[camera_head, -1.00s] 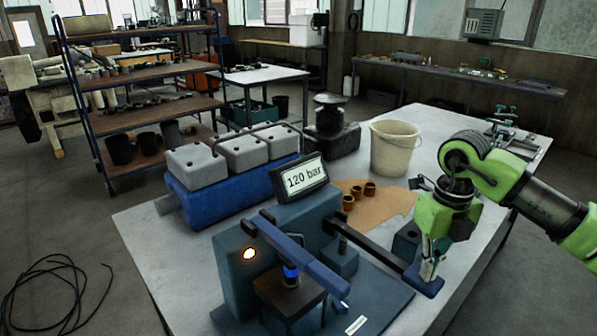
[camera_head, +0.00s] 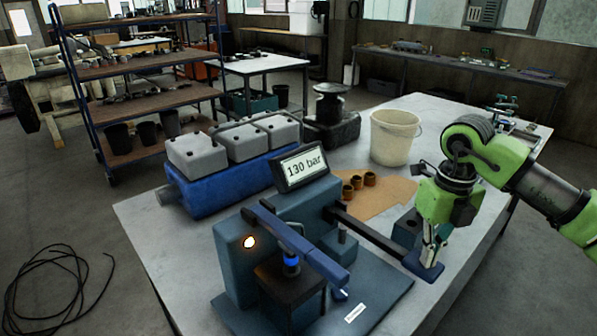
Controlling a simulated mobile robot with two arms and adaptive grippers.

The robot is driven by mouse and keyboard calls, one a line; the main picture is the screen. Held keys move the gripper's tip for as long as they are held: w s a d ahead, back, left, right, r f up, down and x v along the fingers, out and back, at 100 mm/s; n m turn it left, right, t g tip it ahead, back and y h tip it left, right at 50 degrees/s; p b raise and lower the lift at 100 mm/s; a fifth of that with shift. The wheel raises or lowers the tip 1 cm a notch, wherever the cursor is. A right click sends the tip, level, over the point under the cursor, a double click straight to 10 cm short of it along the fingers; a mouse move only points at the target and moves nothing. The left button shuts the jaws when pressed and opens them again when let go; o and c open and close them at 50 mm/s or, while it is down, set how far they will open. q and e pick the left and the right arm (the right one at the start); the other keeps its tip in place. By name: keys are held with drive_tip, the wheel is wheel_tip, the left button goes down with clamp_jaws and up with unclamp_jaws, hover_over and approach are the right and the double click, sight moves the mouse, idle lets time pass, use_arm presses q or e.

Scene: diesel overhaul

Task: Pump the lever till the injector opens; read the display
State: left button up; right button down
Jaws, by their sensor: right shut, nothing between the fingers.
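The injector test stand (camera_head: 235,270) is a blue-grey bench unit on a flat base plate, with a lit orange lamp on its front. The pump lever (camera_head: 375,238) is a dark bar reaching right from the stand to a blue grip end (camera_head: 424,266). My right gripper (camera_head: 429,258) points down at the grip end, its fingers shut with nothing between them; it seems to touch the grip from above. An injector with a blue band (camera_head: 291,260) sits upright under the blue clamp arm (camera_head: 300,246). My left gripper is not in view.
A blue engine block with grey heads (camera_head: 230,178) lies behind the stand. A cream bucket (camera_head: 394,138), brass bushings (camera_head: 352,188) on brown paper and a black weighted item (camera_head: 331,120) stand further back. Black cable (camera_head: 55,290) lies on the floor at left.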

drive_tip(key=shift+f+b, duration=2.1)
drive_tip(key=shift+f, duration=1.15)
drive_tip(key=shift+w+a+r+p, duration=0.1)
drive_tip(key=shift+r+p, duration=1.3)
drive_tip(key=shift+r, duration=0.8)
drive_tip(key=shift+w+a+r+p, duration=0.1)
drive_tip(key=shift+r+p, duration=1.3)
drive_tip(key=shift+r, duration=0.75)
drive_tip(key=shift+r, duration=0.15)
wheel_tip(320, 180, up, 4)
drive_tip(key=p, duration=0.2)
drive_tip(key=shift+p, duration=0.35)
drive_tip(key=shift+f+b, duration=2.15)
drive_tip(key=shift+b, duration=0.3)
